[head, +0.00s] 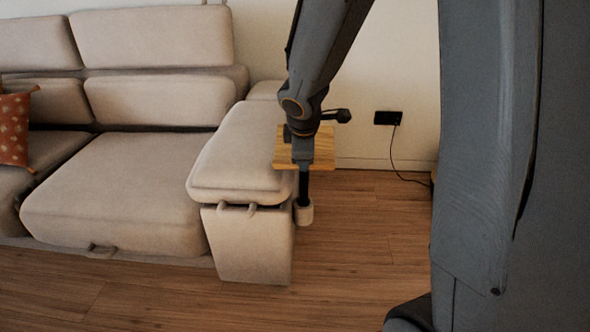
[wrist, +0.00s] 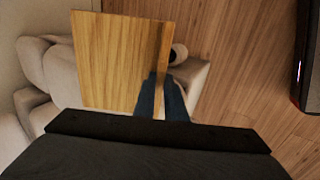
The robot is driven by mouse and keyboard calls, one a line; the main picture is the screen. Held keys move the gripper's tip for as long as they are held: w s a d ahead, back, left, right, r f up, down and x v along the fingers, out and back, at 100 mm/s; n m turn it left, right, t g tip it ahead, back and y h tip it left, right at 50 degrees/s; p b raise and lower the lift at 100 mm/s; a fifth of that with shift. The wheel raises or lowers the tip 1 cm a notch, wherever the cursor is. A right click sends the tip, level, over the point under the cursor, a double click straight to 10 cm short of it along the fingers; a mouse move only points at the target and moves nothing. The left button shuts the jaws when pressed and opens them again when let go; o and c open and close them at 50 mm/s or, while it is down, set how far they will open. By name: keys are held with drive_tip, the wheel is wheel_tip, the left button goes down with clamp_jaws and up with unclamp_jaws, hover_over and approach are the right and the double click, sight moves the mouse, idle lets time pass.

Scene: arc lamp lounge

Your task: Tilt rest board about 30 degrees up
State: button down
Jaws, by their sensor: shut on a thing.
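The rest board (head: 324,150) is a light wooden panel on a dark post with a pale round foot (head: 304,212), beside the sofa arm. In the head view my gripper (head: 302,165) is at the board's near edge, and my arm hides part of the board. In the wrist view the board (wrist: 115,60) fills the upper left. My gripper's two dark fingers (wrist: 160,97) reach the board's near edge and are shut on it. The exact tilt of the board is hard to tell.
A beige sofa (head: 130,185) stands at the left, its padded arm (head: 240,150) close beside the board. A black wall socket (head: 387,118) with a cable is on the back wall. Wooden floor (head: 365,235) is clear to the right of the post.

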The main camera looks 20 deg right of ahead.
drive_tip(key=shift+f+b, duration=0.15)
drive_tip(key=shift+b, duration=0.7)
drive_tip(key=c, duration=1.8)
unclamp_jaws()
drive_tip(key=p+v, duration=0.3)
drive_tip(key=v, duration=0.4)
drive_tip(key=shift+s+a+r+p, duration=0.2)
drive_tip(key=shift+s+r+p, duration=0.05)
drive_tip(key=shift+s+p, duration=0.15)
